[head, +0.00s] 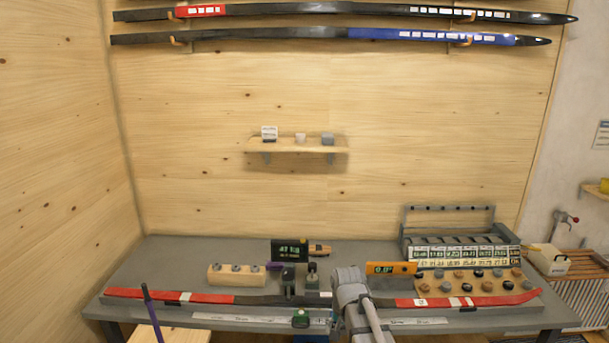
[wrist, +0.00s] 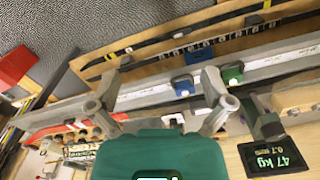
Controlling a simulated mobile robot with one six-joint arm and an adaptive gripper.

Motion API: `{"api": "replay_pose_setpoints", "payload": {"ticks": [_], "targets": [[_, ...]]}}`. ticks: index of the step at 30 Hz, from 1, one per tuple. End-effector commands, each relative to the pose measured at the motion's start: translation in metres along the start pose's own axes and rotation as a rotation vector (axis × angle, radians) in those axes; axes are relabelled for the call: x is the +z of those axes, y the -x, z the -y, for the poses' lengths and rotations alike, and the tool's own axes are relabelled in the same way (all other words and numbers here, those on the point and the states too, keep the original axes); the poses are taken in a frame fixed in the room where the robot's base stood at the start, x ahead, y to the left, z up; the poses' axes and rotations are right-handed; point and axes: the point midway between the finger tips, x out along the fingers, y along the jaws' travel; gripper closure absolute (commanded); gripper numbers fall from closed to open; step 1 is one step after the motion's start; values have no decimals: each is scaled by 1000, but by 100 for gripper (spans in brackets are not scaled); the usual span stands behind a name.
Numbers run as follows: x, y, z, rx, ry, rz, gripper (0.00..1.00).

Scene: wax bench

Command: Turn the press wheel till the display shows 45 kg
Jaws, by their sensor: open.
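The dark display (head: 289,250) stands at the back of the bench beside the ski. In the wrist view the display (wrist: 274,157) reads 47 kg, with a smaller line under it. Dark press-like fittings (head: 288,280) stand on the ski in front of the display. I cannot clearly make out the press wheel in either view. My gripper (wrist: 161,76) has its two fingers spread, with nothing held between them. In the head view my arm hides part of the bench right of the press.
A red and black ski (head: 180,296) lies along the bench (head: 190,253). A wooden block with knobs (head: 236,274) stands left of the display. An orange level (head: 391,268) reading 0.0 and a rack of several pieces (head: 475,281) are on the right.

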Motion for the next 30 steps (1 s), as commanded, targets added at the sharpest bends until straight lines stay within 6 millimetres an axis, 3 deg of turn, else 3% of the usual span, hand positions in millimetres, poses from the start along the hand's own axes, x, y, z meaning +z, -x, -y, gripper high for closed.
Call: {"api": "replay_pose_setpoints", "payload": {"ticks": [1,3,10,15,30], "targets": [[19,-12,-22,0,46,0,0],[33,-19,-42,0,119,0,0],[66,-34,-84,0,292,0,0],[73,-36,-93,0,339,0,0],[72,-35,-92,0,342,0,0]]}}
